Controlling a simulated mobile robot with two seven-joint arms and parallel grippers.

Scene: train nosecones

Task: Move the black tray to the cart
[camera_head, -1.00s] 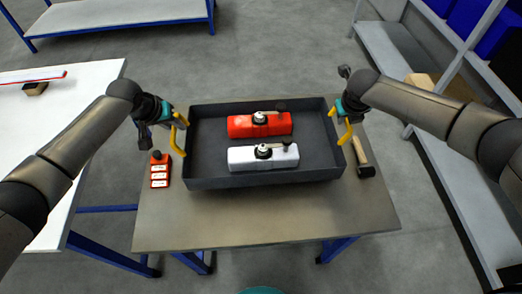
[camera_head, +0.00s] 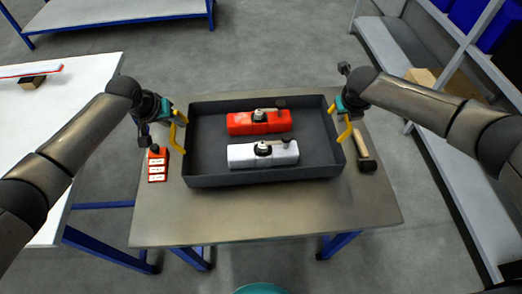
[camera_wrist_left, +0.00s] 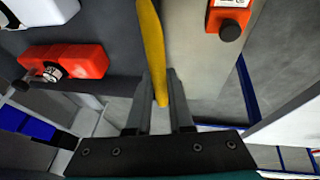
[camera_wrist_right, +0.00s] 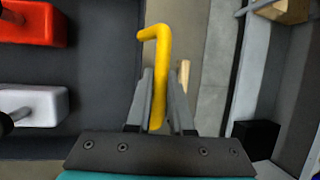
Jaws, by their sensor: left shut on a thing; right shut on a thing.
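The black tray (camera_head: 210,160) has yellow handles on its left and right sides. It holds a red nosecone part (camera_head: 240,124) and a white nosecone part (camera_head: 245,158). My left gripper (camera_head: 179,121) is shut on the left yellow handle, which also shows between the fingers in the left wrist view (camera_wrist_left: 152,50). My right gripper (camera_head: 347,116) is shut on the right yellow handle, seen between the fingers in the right wrist view (camera_wrist_right: 160,75). The tray is over the worktable (camera_head: 270,215); I cannot tell whether it touches it. I cannot make out a cart.
A red labelled box with a black knob (camera_head: 157,165) lies left of the tray. A hammer (camera_head: 365,155) lies right of it. A white table (camera_head: 85,95) stands at left, shelving (camera_head: 405,65) at right, and a blue-framed bench (camera_head: 120,16) at the back.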

